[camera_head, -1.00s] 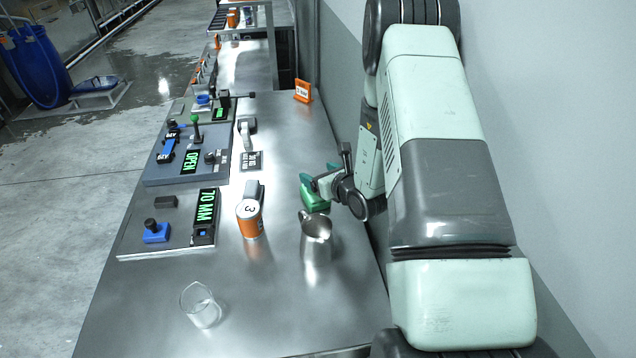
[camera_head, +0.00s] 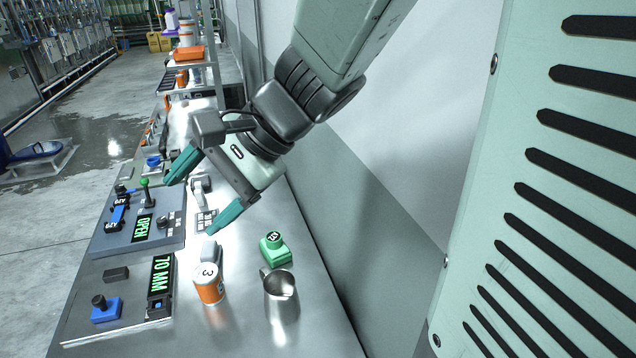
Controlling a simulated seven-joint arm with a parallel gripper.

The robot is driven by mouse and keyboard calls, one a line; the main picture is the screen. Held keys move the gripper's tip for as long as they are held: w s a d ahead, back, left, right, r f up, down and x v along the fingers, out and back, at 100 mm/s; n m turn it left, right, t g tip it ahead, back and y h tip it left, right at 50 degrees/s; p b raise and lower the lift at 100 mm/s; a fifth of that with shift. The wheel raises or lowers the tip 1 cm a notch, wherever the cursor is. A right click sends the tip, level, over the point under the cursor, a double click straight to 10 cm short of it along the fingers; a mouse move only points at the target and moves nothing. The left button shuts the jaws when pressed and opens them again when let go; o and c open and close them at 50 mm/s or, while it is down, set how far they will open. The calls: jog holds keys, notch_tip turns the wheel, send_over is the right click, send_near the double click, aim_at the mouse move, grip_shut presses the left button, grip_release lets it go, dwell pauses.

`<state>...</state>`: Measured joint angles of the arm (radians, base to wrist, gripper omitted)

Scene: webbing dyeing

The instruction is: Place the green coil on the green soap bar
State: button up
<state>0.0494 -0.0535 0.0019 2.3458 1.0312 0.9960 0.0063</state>
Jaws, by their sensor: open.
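A green block (camera_head: 276,256), which looks like the green soap bar, lies on the steel table to the right of the orange can. A small round green piece with a dark, marked top (camera_head: 273,240) sits on it and looks like the green coil. It looks upright, but its exact seating is too small to tell. My gripper (camera_head: 191,207) is open and empty, with its two teal fingers spread wide. It hangs above the table, up and left of the block in the picture, and apart from it.
A steel pitcher (camera_head: 283,303) stands just in front of the green block. An orange can (camera_head: 208,284) marked 3 stands left of the pitcher. Control panels (camera_head: 128,253) line the table's left side. A wall (camera_head: 335,200) rises along the right.

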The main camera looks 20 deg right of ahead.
jog(key=s+d+r+n+t+h, duration=0.3)
jog(key=s+d+r+n+h, duration=0.2)
jog(key=s+d+n+h, duration=0.3)
jog(key=s+d+h, duration=0.1)
jog(key=s+d, duration=0.2)
jog(key=d, duration=0.2)
jog(key=shift+s+n+t, duration=0.3)
jog(key=shift+s, duration=0.05)
jog(key=shift+r, duration=0.1)
